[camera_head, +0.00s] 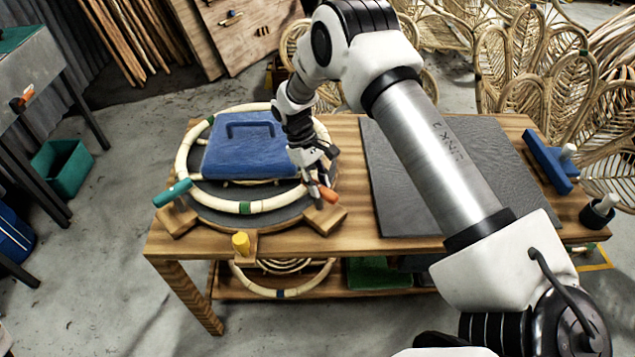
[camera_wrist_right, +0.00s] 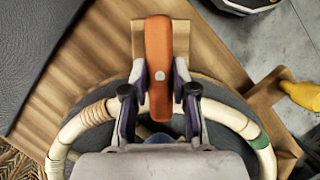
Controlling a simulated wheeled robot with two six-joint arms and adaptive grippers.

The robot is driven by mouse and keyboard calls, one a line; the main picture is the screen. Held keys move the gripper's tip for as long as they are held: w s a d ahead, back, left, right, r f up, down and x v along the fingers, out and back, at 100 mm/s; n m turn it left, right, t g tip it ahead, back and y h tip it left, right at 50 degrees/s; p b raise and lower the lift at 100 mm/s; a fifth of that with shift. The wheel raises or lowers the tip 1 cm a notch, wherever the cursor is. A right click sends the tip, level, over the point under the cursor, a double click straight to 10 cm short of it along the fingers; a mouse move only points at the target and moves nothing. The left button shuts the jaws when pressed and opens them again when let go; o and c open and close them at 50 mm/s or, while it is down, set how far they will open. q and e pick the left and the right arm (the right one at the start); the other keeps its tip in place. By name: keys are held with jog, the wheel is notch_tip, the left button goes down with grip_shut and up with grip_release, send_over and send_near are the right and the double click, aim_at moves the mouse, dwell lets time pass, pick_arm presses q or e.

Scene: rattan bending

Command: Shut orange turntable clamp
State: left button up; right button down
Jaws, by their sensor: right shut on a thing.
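The orange clamp lever (camera_head: 327,193) is at the right front of the round turntable (camera_head: 285,213). My right gripper (camera_head: 318,178) reaches down from above and is shut on this lever. In the right wrist view the orange lever (camera_wrist_right: 158,65) lies between the two fingers of the gripper (camera_wrist_right: 158,88), with its far end on a wooden block. A pale rattan ring (camera_head: 260,206) lies on the turntable. A teal clamp lever (camera_head: 172,192) sticks out at the left, and a yellow one (camera_head: 241,243) stands at the front. My left gripper is not in view.
A blue block with a handle (camera_head: 240,150) lies within the ring. A dark mat (camera_head: 405,200) covers the right part of the wooden table (camera_head: 375,245). A blue tool (camera_head: 550,160) lies at the table's right end. Rattan chair frames (camera_head: 530,60) stand behind.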

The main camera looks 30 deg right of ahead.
jog(key=shift+s+f, duration=0.15)
jog(key=shift+f, duration=0.05)
dwell(0.4)
jog(key=c, duration=1)
grip_release()
jog(key=shift+o, duration=0.4)
jog(key=shift+d+m, duration=0.15)
jog(key=shift+m, duration=0.15)
jog(key=v, duration=1.2)
jog(key=shift+w, duration=0.2)
jog(key=shift+d, duration=0.1)
